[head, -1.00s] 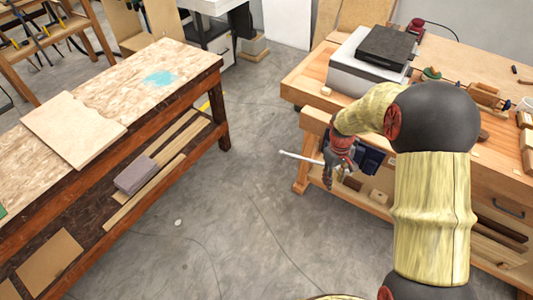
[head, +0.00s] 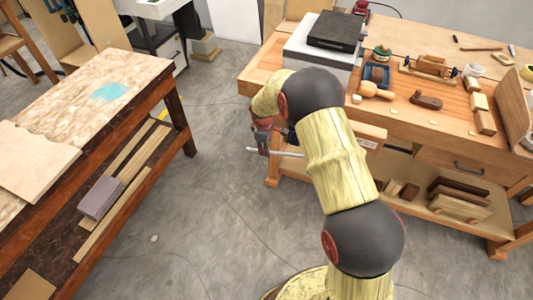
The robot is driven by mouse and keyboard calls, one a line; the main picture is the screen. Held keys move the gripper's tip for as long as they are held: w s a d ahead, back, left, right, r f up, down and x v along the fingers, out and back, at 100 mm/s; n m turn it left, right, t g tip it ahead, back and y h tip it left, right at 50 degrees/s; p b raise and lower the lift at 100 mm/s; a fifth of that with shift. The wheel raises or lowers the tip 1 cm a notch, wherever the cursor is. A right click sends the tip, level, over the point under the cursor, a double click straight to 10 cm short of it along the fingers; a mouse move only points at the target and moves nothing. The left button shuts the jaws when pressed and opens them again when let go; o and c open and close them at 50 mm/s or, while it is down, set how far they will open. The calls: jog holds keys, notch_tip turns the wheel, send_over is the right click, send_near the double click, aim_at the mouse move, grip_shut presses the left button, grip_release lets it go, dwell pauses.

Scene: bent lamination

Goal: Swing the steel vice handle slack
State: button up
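The steel vice handle (head: 287,154) is a thin pale bar at the front left of the right-hand workbench. It lies nearly level, with its left end free in the air. My gripper (head: 264,150) hangs over the bar near its left end, fingers pointing down. The fingers overlap the bar in the picture; whether they are closed around it is too small to tell. The blue vice body (head: 291,136) is mostly hidden behind my arm. A wooden vice jaw (head: 371,133) shows to the right of my arm.
The workbench (head: 258,85) carries a dark slab on a pale block (head: 334,30), a blue tray (head: 377,75), a hand plane (head: 427,101) and wood pieces. A second bench (head: 140,73) stands at left. The concrete floor between them is clear.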

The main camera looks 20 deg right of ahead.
jog(key=f, duration=0.2)
jog(key=f+b, duration=0.1)
jog(key=f, duration=0.1)
jog(key=shift+w+d+f, duration=0.1)
jog(key=shift+w+d, duration=0.1)
jog(key=shift+w, duration=0.1)
jog(key=shift+c, duration=0.8)
grip_shut()
